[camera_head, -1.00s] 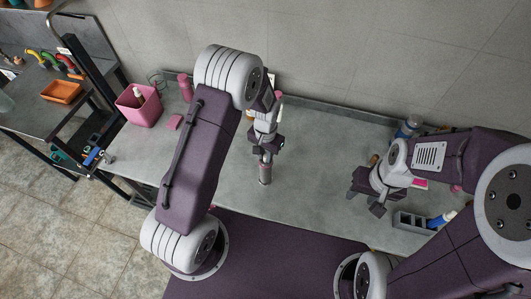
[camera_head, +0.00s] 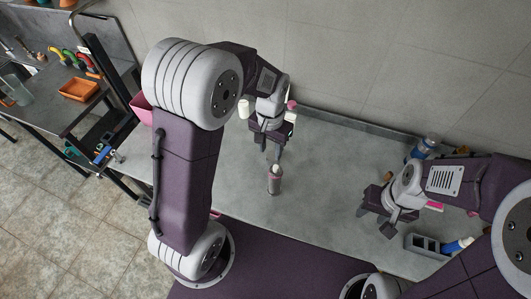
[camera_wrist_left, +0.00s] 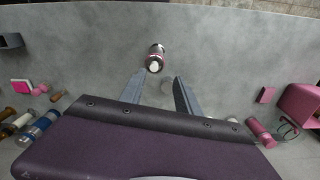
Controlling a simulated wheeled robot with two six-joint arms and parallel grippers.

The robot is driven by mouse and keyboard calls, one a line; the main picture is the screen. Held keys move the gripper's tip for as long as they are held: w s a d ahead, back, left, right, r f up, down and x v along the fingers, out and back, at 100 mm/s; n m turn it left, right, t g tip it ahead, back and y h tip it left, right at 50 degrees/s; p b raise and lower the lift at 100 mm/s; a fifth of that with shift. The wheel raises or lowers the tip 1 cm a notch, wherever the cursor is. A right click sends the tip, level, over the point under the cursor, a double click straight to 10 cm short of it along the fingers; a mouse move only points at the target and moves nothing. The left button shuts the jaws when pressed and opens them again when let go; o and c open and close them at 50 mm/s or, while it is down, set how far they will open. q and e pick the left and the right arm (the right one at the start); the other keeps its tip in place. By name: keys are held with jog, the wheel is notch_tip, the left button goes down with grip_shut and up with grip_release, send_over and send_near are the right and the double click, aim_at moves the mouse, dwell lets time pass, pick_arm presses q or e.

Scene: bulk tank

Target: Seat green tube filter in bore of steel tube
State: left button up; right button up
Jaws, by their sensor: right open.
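I see no green filter clearly; whether one is inside the bore cannot be told. My left gripper (camera_head: 272,150) is behind and above the tube, apart from it. In the wrist view its fingers (camera_wrist_left: 156,83) are spread with nothing held. My right gripper (camera_head: 376,219) is open and empty over the right part of the bench.
The bench around the tube is clear.

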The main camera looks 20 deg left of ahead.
pick_arm(q)
jog(key=s+a+f+n+t, duration=0.1)
jog(key=s+a+n, duration=0.3)
jog(key=s, duration=0.7)
notch_tip(320, 180, down, 6)
jog(key=m+b, duration=0.1)
jog(key=b, duration=0.5)
jog(key=shift+a+f, duration=0.15)
pick_arm(e)
notch_tip(320, 180, down, 6)
jog(key=shift+s+r, duration=0.1)
